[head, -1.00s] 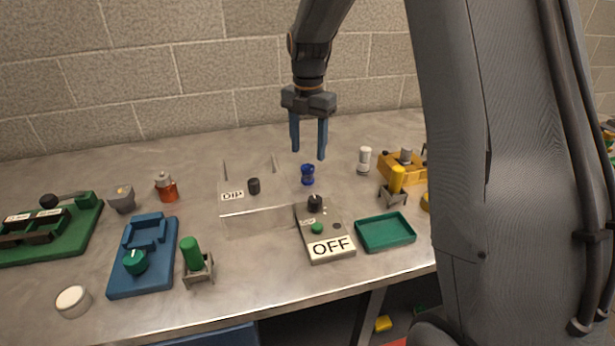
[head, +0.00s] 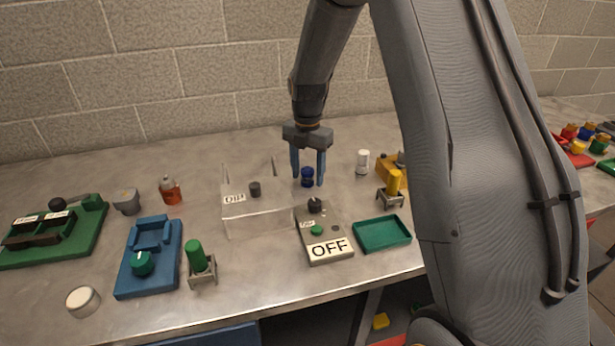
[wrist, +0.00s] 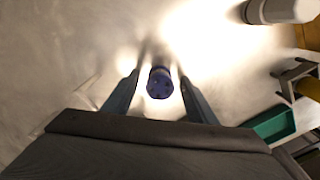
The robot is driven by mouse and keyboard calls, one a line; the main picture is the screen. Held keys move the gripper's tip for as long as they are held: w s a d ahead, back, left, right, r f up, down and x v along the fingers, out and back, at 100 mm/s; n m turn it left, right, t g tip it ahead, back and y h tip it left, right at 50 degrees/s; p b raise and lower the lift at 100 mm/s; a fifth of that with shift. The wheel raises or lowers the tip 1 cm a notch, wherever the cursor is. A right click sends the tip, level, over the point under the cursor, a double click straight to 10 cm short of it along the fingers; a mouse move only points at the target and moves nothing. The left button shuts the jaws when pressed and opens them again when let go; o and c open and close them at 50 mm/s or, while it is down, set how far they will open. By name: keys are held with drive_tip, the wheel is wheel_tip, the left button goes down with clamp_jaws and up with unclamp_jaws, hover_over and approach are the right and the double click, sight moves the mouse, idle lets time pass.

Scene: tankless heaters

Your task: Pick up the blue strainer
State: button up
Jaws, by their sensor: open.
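The blue strainer (head: 307,177) is a small, dark blue, waisted piece standing upright on the grey bench, behind the OFF box. In the wrist view the strainer (wrist: 160,83) shows its round top with small dark holes, between the two fingers. My gripper (head: 308,183) is open and points down, with one finger on each side of the strainer in the picture. The wrist view shows the gripper (wrist: 157,82) with a gap between each finger and the strainer. I cannot tell exactly how low the fingertips are.
A clear box with a DIP label (head: 258,215) stands close left. The OFF box (head: 325,235) is in front, with a green tray (head: 382,234) to its right. A white cylinder (head: 363,161) and a yellow cylinder on a stand (head: 394,181) are to the right.

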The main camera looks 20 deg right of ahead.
drive_tip(key=c, duration=1.2)
